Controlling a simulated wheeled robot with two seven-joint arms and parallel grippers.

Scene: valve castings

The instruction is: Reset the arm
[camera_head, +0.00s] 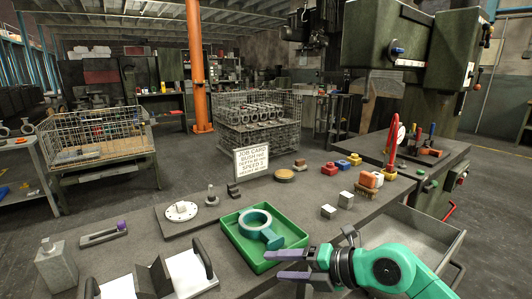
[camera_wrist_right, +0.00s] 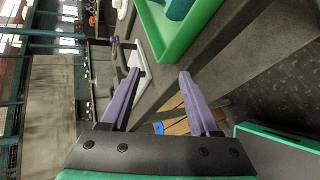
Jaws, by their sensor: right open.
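My right arm comes in from the lower right of the head view. Its right gripper (camera_head: 274,264) has two purple fingers spread apart with nothing between them. It is at the front edge of the bench, just in front of the green tray (camera_head: 236,246). A teal ring-shaped valve casting (camera_head: 248,222) lies in the tray, apart from the fingers. In the right wrist view the open gripper (camera_wrist_right: 159,72) is empty too, with part of the tray (camera_wrist_right: 205,30) and casting (camera_wrist_right: 177,8) at the top. My left gripper is not in view.
The grey bench holds a round white dial on a plate (camera_head: 182,211), a job card (camera_head: 251,162), small metal blocks (camera_head: 328,211) and a white fixture with black handles (camera_head: 186,272). An open drawer (camera_head: 410,232) is at the right. Wire crates (camera_head: 258,140) stand behind.

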